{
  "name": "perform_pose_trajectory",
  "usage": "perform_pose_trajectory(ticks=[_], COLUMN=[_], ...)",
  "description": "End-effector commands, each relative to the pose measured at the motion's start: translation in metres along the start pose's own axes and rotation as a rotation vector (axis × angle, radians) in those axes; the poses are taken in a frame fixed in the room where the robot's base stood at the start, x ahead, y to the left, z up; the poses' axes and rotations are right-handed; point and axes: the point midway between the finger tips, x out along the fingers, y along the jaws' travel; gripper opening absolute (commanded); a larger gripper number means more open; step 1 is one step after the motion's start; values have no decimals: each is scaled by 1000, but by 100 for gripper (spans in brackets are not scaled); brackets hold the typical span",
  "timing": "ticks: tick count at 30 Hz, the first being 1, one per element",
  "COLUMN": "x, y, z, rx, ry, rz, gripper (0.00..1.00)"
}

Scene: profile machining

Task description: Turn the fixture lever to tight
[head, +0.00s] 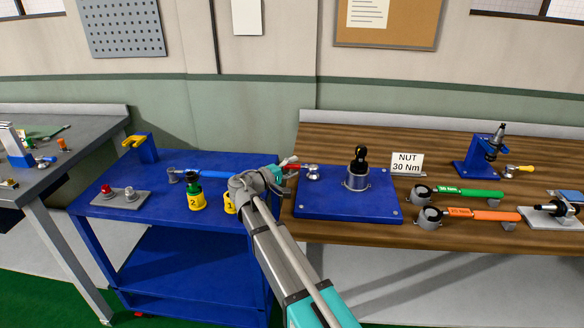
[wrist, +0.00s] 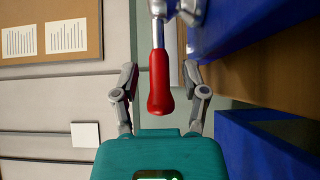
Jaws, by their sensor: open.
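The fixture lever has a red handle (head: 292,160) and a metal pivot (head: 313,173) at the left edge of the blue fixture plate (head: 330,207). In the wrist view, the red handle (wrist: 160,82) hangs from a silver shaft in the middle of the picture. My gripper (head: 278,174) is at the left end of the lever in the head view and partly hides it. In the wrist view, my gripper's fingers (wrist: 162,75) are open, one on each side of the handle, with a visible gap on both sides. Whether the handle lies fully between the fingertips in depth is unclear.
A grey holder (head: 356,183) with a black-topped part stands on the plate. Behind it is a "NUT 30 Nm" sign (head: 407,164). Green (head: 468,192) and orange (head: 482,214) wrenches lie to the right.

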Motion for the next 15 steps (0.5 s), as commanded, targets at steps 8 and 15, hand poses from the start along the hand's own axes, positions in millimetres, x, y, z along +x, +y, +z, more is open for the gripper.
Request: perform_pose_trajectory(ticks=[8,15], x=[2,1], y=[0,0], z=[0,0], rx=[0,0], ry=[1,1], rz=[0,0], gripper=[57,24])
